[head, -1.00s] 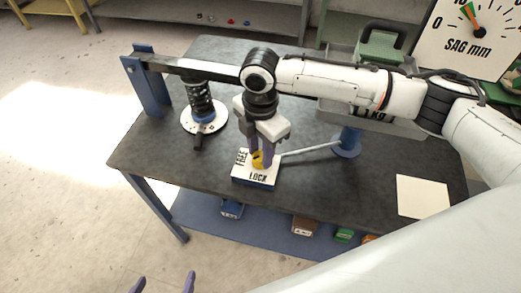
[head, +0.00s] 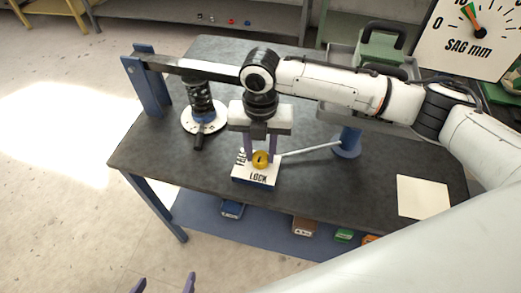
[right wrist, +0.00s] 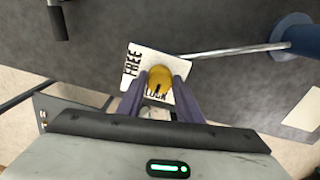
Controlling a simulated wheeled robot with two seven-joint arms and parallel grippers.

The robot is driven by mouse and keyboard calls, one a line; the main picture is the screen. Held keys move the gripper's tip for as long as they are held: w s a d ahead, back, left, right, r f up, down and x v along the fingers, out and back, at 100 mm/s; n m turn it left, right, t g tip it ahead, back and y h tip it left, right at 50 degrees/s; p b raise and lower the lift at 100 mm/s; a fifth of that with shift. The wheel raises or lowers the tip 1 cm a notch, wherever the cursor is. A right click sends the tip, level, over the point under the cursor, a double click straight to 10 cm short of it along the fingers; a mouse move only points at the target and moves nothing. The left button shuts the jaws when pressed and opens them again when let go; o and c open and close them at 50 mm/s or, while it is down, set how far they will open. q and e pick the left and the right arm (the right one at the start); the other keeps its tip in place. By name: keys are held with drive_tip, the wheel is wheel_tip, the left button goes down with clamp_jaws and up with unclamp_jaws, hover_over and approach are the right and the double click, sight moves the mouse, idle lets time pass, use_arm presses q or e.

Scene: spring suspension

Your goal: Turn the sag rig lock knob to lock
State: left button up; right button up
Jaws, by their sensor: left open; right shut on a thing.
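The yellow lock knob (head: 261,159) stands on a white block (head: 241,173) lettered FREE and LOCK, on the dark table. My right gripper (head: 261,156) reaches down from above and is shut on the knob, a finger at each side. In the right wrist view the knob (right wrist: 160,78) sits between the two purple fingers (right wrist: 160,84). Its dark mark points toward the word LOCK. The fingers and knob partly cover the lettering. My left gripper (head: 162,284) is open and empty at the bottom edge, in front of the table; only its fingertips show.
A black coil spring (head: 200,100) stands on a white disc at the left, below a dark beam on a blue post (head: 148,85). A metal rod (head: 310,149) runs from near the block to a blue stand (head: 347,143). A SAG mm dial (head: 465,35) is at upper right.

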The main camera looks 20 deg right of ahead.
sight(260, 156)
drive_tip(key=shift+n, duration=0.3)
drive_tip(key=o, duration=1)
drive_tip(key=shift+o, duration=0.2)
drive_tip(key=shift+r, duration=0.1)
wheel_tip(260, 156, up, 10)
drive_tip(key=shift+r, duration=0.15)
